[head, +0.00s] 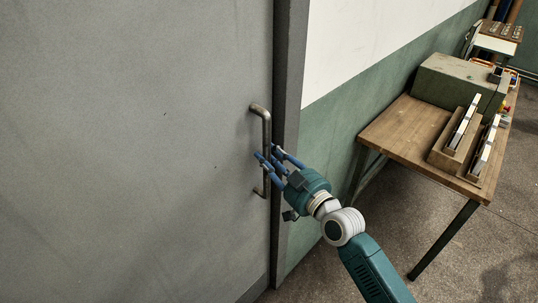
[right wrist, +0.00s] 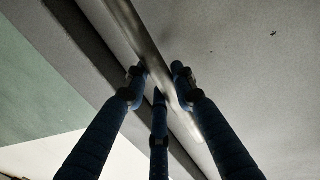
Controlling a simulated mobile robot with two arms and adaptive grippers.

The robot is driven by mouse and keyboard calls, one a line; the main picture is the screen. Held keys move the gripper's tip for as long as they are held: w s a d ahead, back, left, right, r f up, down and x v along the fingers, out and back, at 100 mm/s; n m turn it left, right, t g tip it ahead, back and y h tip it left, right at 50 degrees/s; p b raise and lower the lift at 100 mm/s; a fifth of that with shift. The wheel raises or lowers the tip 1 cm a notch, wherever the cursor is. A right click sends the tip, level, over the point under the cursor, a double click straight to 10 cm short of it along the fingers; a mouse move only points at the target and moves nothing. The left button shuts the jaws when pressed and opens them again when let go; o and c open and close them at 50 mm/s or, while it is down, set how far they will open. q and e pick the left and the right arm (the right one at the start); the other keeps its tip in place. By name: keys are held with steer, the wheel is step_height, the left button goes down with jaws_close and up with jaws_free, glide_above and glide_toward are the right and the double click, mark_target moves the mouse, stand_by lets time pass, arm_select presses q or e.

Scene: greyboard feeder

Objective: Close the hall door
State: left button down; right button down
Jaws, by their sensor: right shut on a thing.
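The hall door (head: 140,140) is a large grey panel that fills the left of the head view. A vertical metal bar handle (head: 267,127) stands out from it near its right edge. My right gripper (head: 267,164) is at the lower half of the handle, with its blue fingers shut around the bar. In the right wrist view the handle (right wrist: 148,45) runs between the fingers of the gripper (right wrist: 160,82). The door's edge lies beside a dark grey frame post (head: 290,90). I cannot tell whether a gap is left there. My left gripper is not in view.
A wooden table (head: 395,135) stands along the green and white wall (head: 365,50) at the right. It holds a green metal box (head: 455,80) and wooden holders (head: 447,155) with upright pieces. The floor (head: 490,240) in front of the table is clear.

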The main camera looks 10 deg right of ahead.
steer(key=c, duration=1.5)
jaws_free()
steer(key=shift+s+d+f, duration=0.1)
steer(key=shift+s+f, duration=0.15)
steer(key=shift+f, duration=0.25)
steer(key=shift+o, duration=0.3)
steer(key=shift+s+d+r, duration=0.15)
steer(key=shift+s+r, duration=0.1)
steer(key=shift+s, duration=0.05)
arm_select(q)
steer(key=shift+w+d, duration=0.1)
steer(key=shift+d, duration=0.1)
arm_select(e)
steer(key=v, duration=1.2)
steer(key=shift+s+r, duration=0.2)
steer(key=shift+d+f, duration=0.1)
